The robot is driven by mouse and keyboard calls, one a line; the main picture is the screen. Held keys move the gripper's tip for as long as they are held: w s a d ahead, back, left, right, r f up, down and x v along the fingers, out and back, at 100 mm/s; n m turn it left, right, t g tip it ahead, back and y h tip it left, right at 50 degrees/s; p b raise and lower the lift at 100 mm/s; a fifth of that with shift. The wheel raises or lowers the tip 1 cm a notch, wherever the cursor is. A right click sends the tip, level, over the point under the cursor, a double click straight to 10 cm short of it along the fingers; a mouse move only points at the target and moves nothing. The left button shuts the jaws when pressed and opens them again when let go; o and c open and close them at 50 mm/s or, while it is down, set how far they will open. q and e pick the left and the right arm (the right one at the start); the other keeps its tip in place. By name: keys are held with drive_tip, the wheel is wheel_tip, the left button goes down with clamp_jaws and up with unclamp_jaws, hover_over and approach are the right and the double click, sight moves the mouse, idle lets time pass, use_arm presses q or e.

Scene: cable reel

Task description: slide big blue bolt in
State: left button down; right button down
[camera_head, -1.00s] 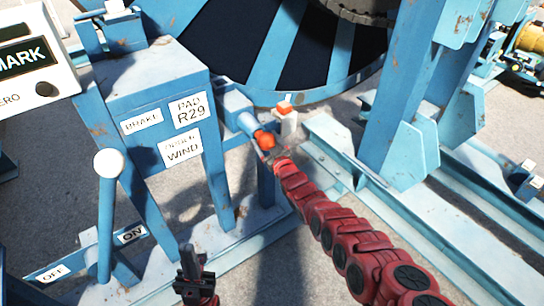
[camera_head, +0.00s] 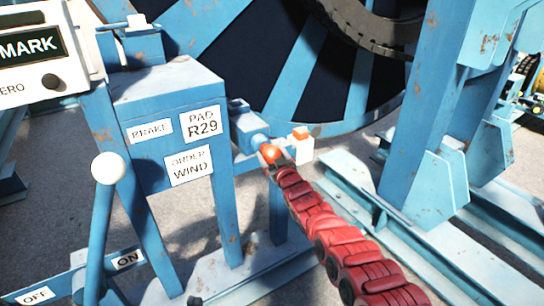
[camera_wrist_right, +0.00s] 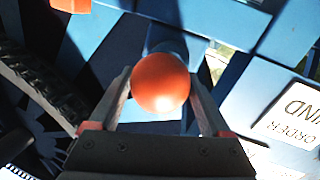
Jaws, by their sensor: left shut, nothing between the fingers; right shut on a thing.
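The big blue bolt (camera_head: 258,140) sits in a blue housing (camera_head: 243,122) on the right side of the panel stand. Its round orange knob (camera_head: 270,153) faces me, close to the housing. My right gripper (camera_head: 276,161) is shut on the knob. In the right wrist view the two fingers flank the orange knob (camera_wrist_right: 160,83), with blue metal behind it. The knob hides most of the bolt there. My left gripper (camera_head: 195,301) shows only as a dark tip at the bottom edge, shut and away from the bolt.
A white block with an orange top (camera_head: 301,145) stands just right of the knob. A white-knobbed lever (camera_head: 108,168) rises at the left beside ON and OFF labels. The large reel (camera_head: 300,70) is behind, and a blue upright (camera_head: 425,110) is at right.

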drive_tip(key=shift+c, duration=0.3)
unclamp_jaws()
drive_tip(key=shift+w+r, duration=0.1)
drive_tip(key=shift+o, duration=0.3)
drive_tip(key=shift+w+a, duration=0.15)
drive_tip(key=shift+s+d+f+p, duration=0.3)
drive_tip(key=shift+s+d+p, duration=0.25)
drive_tip(key=shift+s+p, duration=0.35)
drive_tip(key=p+v, duration=1.2)
drive_tip(key=v, duration=0.3)
drive_tip(key=shift+s+r, duration=0.2)
